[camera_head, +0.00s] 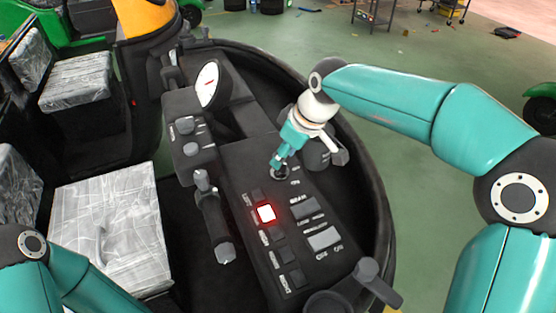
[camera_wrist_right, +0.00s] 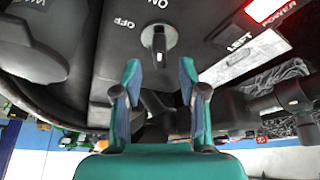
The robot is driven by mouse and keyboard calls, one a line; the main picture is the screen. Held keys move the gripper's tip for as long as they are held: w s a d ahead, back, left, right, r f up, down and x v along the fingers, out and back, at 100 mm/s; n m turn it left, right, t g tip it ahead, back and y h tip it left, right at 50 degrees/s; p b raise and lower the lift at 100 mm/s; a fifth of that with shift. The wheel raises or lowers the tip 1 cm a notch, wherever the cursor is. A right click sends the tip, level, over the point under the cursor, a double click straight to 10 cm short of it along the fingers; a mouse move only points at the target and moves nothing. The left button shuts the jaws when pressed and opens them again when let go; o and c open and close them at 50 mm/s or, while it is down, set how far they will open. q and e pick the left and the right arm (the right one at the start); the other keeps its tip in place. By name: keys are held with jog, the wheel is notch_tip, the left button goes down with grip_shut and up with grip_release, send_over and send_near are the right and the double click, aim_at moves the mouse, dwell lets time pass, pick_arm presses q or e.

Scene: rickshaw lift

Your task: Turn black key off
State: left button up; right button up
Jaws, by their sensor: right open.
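The black key (camera_wrist_right: 159,42) sits in a round switch on the dark control panel, between the ON label above and the OFF label to the left in the right wrist view. Its grip is upright in that picture, in line with ON. My right gripper (camera_wrist_right: 159,74) is open, with one finger on each side of the line to the key and the tips a little short of it. In the head view my right gripper (camera_head: 279,164) is over the key's switch and hides much of it. My left gripper is out of view; only my left arm shows at the lower left.
The panel has a lit red power button (camera_head: 266,213), a grey rocker switch (camera_head: 323,238) and several dark buttons. A black lever (camera_head: 212,220) and a white-faced gauge (camera_head: 208,84) stand left of it. A curved black rim (camera_head: 375,190) borders the right side. Plastic-wrapped seats (camera_head: 108,225) are at left.

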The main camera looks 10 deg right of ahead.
jog(key=shift+x, duration=1.85)
